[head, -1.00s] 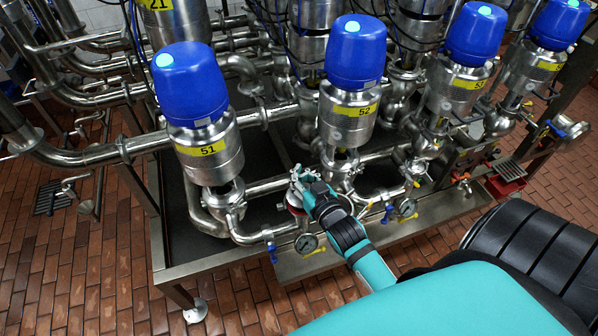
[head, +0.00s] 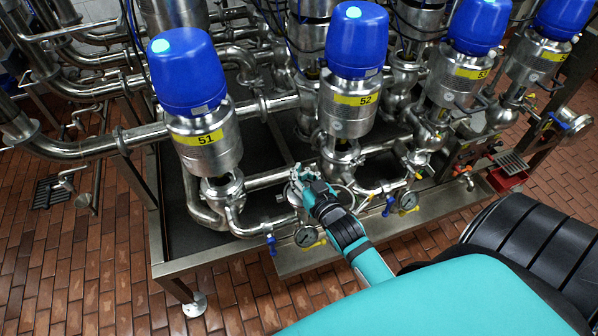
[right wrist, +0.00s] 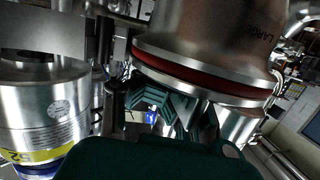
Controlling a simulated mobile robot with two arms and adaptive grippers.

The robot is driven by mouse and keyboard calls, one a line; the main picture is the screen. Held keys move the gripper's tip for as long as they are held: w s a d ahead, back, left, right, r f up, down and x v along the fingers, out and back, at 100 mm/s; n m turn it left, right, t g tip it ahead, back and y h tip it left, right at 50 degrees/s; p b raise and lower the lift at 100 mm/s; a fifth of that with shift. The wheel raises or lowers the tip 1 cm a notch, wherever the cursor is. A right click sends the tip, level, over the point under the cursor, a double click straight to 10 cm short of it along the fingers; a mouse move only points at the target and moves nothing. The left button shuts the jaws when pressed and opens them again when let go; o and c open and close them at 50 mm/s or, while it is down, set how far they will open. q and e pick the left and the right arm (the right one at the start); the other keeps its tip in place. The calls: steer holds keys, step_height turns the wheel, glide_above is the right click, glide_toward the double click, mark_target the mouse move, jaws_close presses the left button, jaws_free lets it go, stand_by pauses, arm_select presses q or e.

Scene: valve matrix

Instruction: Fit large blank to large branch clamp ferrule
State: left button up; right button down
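In the right wrist view a wide metal body marked "LARGE" (right wrist: 225,35) fills the upper right. A red ring (right wrist: 190,70) and a silver rim (right wrist: 205,90) lie along its edge. Which part is the blank and which the branch clamp ferrule I cannot tell. My right gripper (right wrist: 182,115) has its teal fingers apart against the metal just under this rim. Whether they are closed on it is unclear. In the head view my right gripper (head: 301,182) is at the low front pipework between valves 51 and 52, covering what it touches. My left gripper is out of view.
Valve 51 (head: 204,145) stands left of the gripper and valve 52 (head: 350,105) close behind, right. A pressure gauge (head: 307,237) and blue tap handle (head: 271,243) sit just in front. Valve 53 (head: 462,80) is farther right. The brick floor in front is clear.

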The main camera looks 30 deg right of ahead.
stand_by(0.4)
steer(key=c, duration=1.2)
jaws_free()
steer(key=s+a+r, duration=0.1)
steer(key=s+r, duration=0.1)
steer(key=s, duration=1)
steer(key=s+a+f+n+g+y, duration=0.1)
steer(key=s+a+f+g, duration=0.15)
steer(key=f, duration=0.75)
steer(key=s+a+f+g, duration=0.2)
steer(key=s+f+g, duration=0.1)
steer(key=f, duration=0.8)
steer(key=s+a+f+n+g+y, duration=0.1)
steer(key=s+a+f+g, duration=0.15)
steer(key=f, duration=0.75)
steer(key=s+f+g, duration=0.2)
steer(key=s+f, duration=0.3)
steer(key=s, duration=0.2)
steer(key=s+d+f+n+g, duration=0.1)
steer(key=s+f+g, duration=0.1)
steer(key=s+f, duration=0.3)
steer(key=s+f+n+g, duration=0.1)
steer(key=s+f+g, duration=0.2)
steer(key=s+f, duration=0.3)
steer(key=shift+s+d+f, duration=0.1)
steer(key=shift+s+d, duration=0.1)
steer(key=shift+s, duration=0.65)
steer(key=shift+s+d, duration=0.15)
steer(key=shift+s, duration=0.7)
